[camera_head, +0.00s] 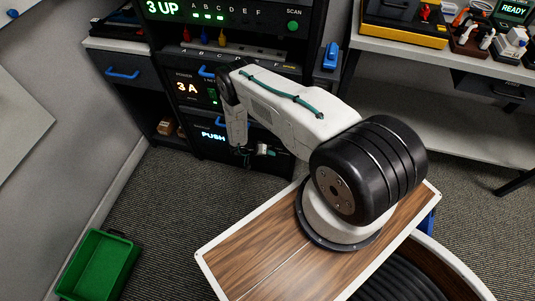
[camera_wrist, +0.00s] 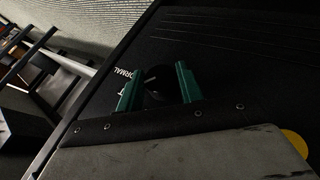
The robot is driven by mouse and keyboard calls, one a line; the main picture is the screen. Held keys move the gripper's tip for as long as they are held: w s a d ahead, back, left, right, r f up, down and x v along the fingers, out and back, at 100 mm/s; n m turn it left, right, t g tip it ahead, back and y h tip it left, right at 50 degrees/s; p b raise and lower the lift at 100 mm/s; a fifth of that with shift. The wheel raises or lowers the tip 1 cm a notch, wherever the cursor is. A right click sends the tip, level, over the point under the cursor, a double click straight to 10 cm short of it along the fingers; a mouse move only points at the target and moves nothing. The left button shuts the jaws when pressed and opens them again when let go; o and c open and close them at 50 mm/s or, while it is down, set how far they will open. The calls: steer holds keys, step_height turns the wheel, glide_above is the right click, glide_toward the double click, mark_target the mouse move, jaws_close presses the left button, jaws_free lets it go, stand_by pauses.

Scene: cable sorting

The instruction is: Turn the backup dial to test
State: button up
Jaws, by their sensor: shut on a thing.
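The backup dial (camera_wrist: 154,78) is a round black knob on a black panel in the wrist view. The fingers of my gripper (camera_wrist: 157,87) are green and stand on either side of the dial, shut on it. In the head view my gripper (camera_head: 252,151) is low at the front of the black rack, and the dial cannot be made out there.
A bench with tools (camera_head: 455,47) stands at the right. A green bin (camera_head: 98,266) is on the carpet at the lower left. The carpet before the rack is clear.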

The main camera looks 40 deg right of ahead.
steer(key=shift+w, duration=0.25)
steer(key=o, duration=1)
steer(key=shift+s, duration=0.15)
steer(key=v, duration=0.8)
steer(key=shift+f, duration=0.1)
